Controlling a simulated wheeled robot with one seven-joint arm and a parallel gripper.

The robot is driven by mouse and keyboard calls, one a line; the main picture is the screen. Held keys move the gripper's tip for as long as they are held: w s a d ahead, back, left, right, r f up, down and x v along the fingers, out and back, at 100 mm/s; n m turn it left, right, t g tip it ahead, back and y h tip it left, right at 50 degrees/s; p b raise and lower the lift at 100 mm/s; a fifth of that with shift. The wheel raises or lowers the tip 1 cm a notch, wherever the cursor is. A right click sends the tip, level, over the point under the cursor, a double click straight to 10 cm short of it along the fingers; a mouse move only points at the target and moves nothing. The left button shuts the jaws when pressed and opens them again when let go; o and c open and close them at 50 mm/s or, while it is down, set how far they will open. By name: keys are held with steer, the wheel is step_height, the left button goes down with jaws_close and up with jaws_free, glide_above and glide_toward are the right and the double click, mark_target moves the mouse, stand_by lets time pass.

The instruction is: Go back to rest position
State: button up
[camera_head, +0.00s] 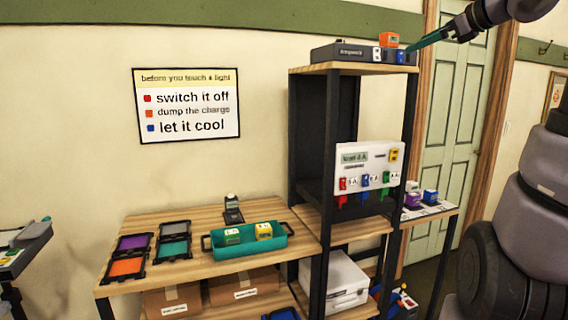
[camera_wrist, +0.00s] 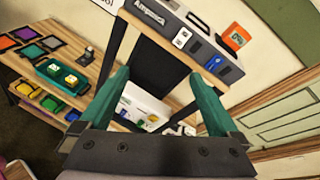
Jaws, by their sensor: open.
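My gripper (camera_wrist: 158,100) shows in the wrist view with its two teal fingers spread apart and nothing between them. In the head view my gripper (camera_head: 428,40) is at the upper right, its teal fingers close to the right end of the tall rack's top shelf. A dark grey device (camera_head: 345,52) lies on that shelf, and an orange block (camera_head: 389,40) sits on top at its right end. The orange block also shows in the wrist view (camera_wrist: 236,36), right of the gripper. The head view does not make clear whether the fingers touch anything.
The tall rack (camera_head: 300,130) carries a white panel (camera_head: 368,165) with coloured clips. A wooden table (camera_head: 190,268) holds a teal tray (camera_head: 250,247) with two blocks, and several coloured frames (camera_head: 126,267). A green door (camera_head: 455,130) stands behind my arm. A sign (camera_head: 187,105) hangs on the wall.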

steer(key=s+a+f+n+g+h, duration=0.1)
steer(key=s+a+f+n+g, duration=0.3)
steer(key=s+a+f+n, duration=0.45)
steer(key=s+a+f+n+g+h, duration=0.1)
steer(key=s+f+n+h, duration=0.3)
steer(key=s+f+n, duration=0.7)
steer(key=shift+s+a+n+g, duration=0.3)
steer(key=shift+s+a+n, duration=0.4)
steer(key=shift+a+n, duration=0.05)
